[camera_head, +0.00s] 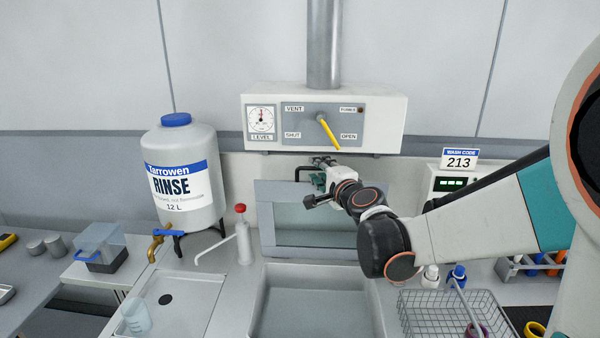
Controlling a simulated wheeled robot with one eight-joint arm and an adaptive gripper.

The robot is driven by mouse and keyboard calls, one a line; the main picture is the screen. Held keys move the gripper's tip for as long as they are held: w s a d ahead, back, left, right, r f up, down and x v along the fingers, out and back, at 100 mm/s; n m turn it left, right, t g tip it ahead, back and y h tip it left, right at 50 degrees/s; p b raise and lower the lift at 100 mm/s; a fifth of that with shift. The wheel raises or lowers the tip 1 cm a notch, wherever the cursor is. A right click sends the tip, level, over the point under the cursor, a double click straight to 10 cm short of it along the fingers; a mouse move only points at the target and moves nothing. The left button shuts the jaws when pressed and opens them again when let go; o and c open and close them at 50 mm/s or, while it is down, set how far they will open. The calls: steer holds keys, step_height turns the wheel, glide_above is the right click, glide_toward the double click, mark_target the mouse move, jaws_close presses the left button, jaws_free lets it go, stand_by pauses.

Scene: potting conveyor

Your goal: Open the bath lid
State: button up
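The bath lid (266,232), a grey frame around a clear pane, stands raised behind the open bath (258,308); its exact tilt is hard to judge. A black handle (297,172) shows at its top edge. My gripper (319,180) is at this top edge, just right of the visible part of the handle. My wrist hides part of the lid's right side. The fingers are small and partly hidden, so I cannot tell whether they are open, shut or touching the handle.
A vent control box (375,112) with a yellow lever (328,132) hangs above the lid. A rinse tank (183,185) and a red-capped bottle (244,238) stand left. A wire basket (450,318), small bottles (430,277) and a code display (452,184) are right.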

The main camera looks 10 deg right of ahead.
steer(key=shift+w, duration=0.75)
jaws_close()
steer(key=shift+s, duration=0.1)
steer(key=s+a+f, duration=0.2)
steer(key=s+a, duration=0.1)
steer(key=s, duration=0.7)
steer(key=shift+a+f, duration=0.15)
steer(key=shift+f, duration=0.1)
